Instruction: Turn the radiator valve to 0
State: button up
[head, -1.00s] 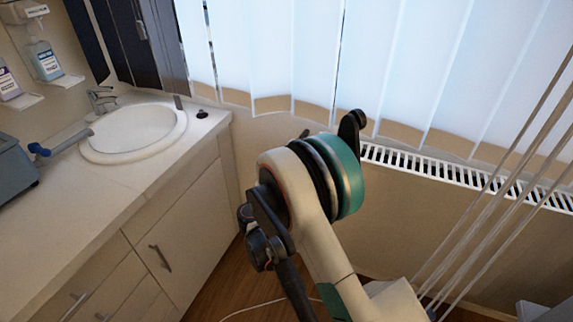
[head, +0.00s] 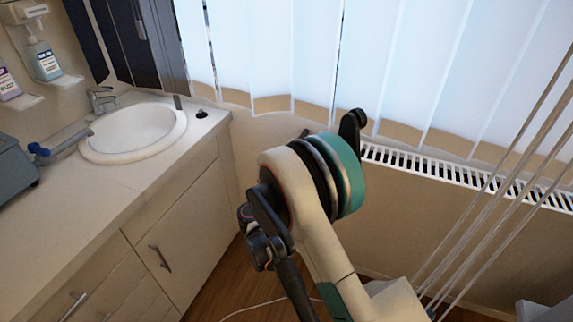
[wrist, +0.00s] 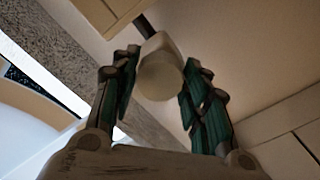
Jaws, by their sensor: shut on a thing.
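The radiator valve (wrist: 160,72) shows in the wrist view as a pale, rounded knob. My gripper (wrist: 160,88) is shut on it, with one green-padded finger on each side. Any scale or number on the knob cannot be made out. In the head view the white radiator (head: 440,172) runs below the window blinds, seen as a slotted top grille. The valve and my gripper are hidden in that view, where my own arm fills the middle.
A counter (head: 130,185) with a round sink (head: 133,128) and a faucet (head: 101,98) stands at the left. Vertical blinds (head: 400,60) hang above the radiator. Thin pale cords (head: 500,180) cross the right side. A strip of wooden floor (head: 235,285) is visible.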

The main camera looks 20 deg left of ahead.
jog(key=n, duration=2.1)
jog(key=shift+r+n, duration=0.15)
jog(key=shift+n, duration=0.25)
jog(key=o, duration=1)
jog(key=shift+o, duration=0.2)
jog(key=s+a, duration=0.1)
jog(key=s, duration=1.1)
